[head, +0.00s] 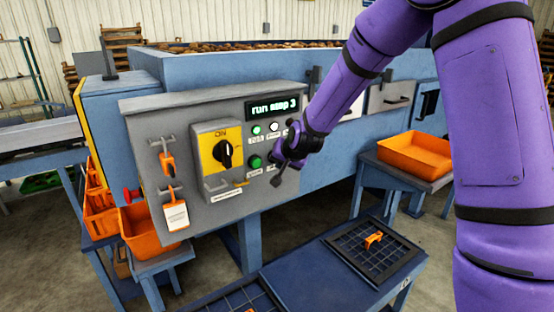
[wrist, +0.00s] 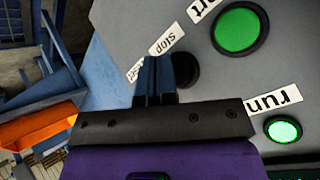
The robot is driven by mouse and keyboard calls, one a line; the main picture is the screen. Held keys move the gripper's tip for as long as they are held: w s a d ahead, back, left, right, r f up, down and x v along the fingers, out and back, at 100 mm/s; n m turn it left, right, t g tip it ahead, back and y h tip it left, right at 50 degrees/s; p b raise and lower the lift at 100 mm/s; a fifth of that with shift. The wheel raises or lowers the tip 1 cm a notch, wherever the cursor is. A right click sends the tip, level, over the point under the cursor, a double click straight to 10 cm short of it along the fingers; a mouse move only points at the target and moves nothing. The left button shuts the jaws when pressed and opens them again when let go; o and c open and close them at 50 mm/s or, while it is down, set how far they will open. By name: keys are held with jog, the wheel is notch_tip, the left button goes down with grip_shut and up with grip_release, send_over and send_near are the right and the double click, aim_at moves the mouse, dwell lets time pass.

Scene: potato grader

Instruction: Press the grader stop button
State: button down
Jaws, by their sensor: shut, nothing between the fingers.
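The stop button is a dark round button (wrist: 186,70) below the "stop" label (wrist: 167,40) in the wrist view, partly hidden by my fingers. In the head view my gripper (head: 277,172) covers that part of the grey control panel (head: 190,105). My gripper is shut and empty, its blue fingertips (wrist: 157,65) overlapping the left edge of the dark button. I cannot tell whether they touch it. The green start button (wrist: 238,28) is beside it, up and to the right; it also shows in the head view (head: 254,161).
Orange trays (head: 415,153) stand at both sides. A blue table (head: 330,285) is in front.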

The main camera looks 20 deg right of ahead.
jog(key=shift+w+a, duration=0.15)
jog(key=shift+w, duration=0.25)
dwell(0.4)
jog(key=shift+s, duration=0.1)
jog(key=shift+s+d, duration=0.3)
jog(key=shift+s, duration=0.5)
jog(key=shift+s, duration=0.1)
jog(key=shift+s+d, duration=0.25)
jog(key=shift+s, duration=0.5)
jog(key=shift+s+d, duration=0.25)
jog(key=shift+s, duration=0.55)
jog(key=shift+s+d, duration=0.25)
jog(key=shift+s, duration=0.5)
jog(key=s+d+r+n+g, duration=0.1)
jog(key=s+d+r, duration=0.1)
jog(key=s+r, duration=0.4)
jog(key=s+d+r+n+g+h, duration=0.1)
jog(key=s+r, duration=0.5)
jog(key=s, duration=1.1)
jog(key=s+d+r+n+g, duration=0.1)
jog(key=s+d+r+n, duration=0.2)
jog(key=s+r, duration=0.4)
jog(key=s, duration=0.5)
jog(key=shift+s+d+h, duration=0.15)
jog(key=shift+d+h, duration=0.25)
